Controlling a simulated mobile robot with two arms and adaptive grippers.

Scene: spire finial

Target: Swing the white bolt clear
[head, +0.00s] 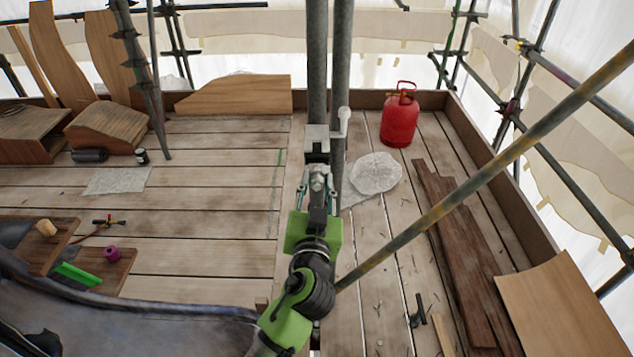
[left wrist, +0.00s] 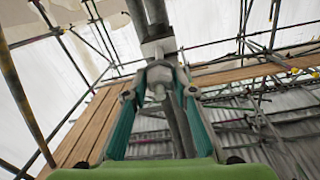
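The white bolt (left wrist: 158,82) hangs from a pale coupler (left wrist: 158,48) on the upright poles in the left wrist view. In the head view the coupler (head: 317,133) sits at the upper middle, and a pale bolt end (head: 318,178) shows below it. My left gripper (head: 318,186) reaches up to it from below. In the left wrist view its teal fingers (left wrist: 158,96) stand apart, one on each side of the bolt, with gaps between. Whether a fingertip touches the bolt is unclear. My right gripper is not in view.
Two grey poles (head: 317,60) rise at the middle. A slanting tube (head: 480,178) crosses the right side. A red gas bottle (head: 400,118) and crumpled plastic sheet (head: 374,173) stand to the right. Dark planks (head: 455,245) lie further right. Board floor (head: 215,185) left of the poles is mostly clear.

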